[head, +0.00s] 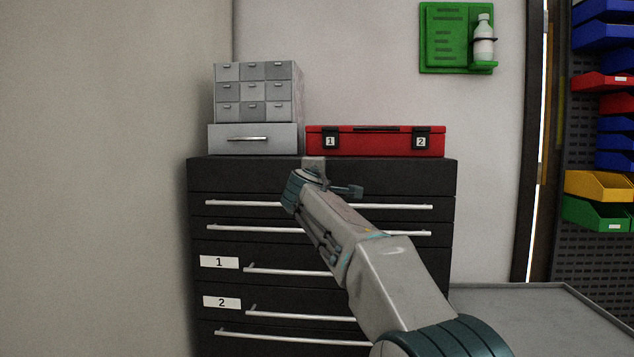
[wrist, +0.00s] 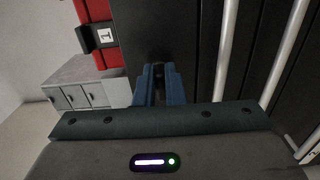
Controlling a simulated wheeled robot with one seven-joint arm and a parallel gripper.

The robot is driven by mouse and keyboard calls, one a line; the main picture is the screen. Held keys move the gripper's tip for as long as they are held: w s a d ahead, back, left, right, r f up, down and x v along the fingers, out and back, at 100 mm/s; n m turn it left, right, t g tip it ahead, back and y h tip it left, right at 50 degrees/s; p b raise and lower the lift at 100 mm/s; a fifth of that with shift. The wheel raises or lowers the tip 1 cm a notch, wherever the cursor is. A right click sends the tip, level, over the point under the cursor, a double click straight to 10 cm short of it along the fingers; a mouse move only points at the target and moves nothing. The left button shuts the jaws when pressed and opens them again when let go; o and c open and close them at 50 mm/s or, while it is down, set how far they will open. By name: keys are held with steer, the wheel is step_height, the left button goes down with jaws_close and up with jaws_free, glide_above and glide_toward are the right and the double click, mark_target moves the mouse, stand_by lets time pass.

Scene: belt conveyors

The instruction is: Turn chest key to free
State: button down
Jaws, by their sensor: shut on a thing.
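The black tool chest (head: 235,175) stands against the wall, with long silver drawer handles across its front. In the wrist view, my gripper (wrist: 158,82) has its two blue fingers close together at the chest's black front panel (wrist: 190,45). The fingers are shut on the chest key (wrist: 158,71), of which only a small dark part shows between them. The key's angle cannot be told. In the head view my own arm reaches up to the chest's top front strip, and the fingertips and key cannot be made out there.
On the chest stand a red case (head: 375,142) with labels 1 and 2 and a grey small-drawer cabinet (head: 252,138). Drawer handles (head: 235,203) stick out below the gripper. A grey table (head: 545,310) is at the lower right, below colored bins (head: 598,186).

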steer(key=c, duration=1.5)
jaws_free()
steer(key=s+b, duration=0.1)
steer(key=s, duration=0.3)
steer(key=s+b, duration=0.1)
steer(key=s, duration=0.4)
steer(key=s+b, duration=0.2)
steer(key=s, duration=0.2)
steer(key=shift+s+a, duration=0.25)
steer(key=shift+s, duration=0.15)
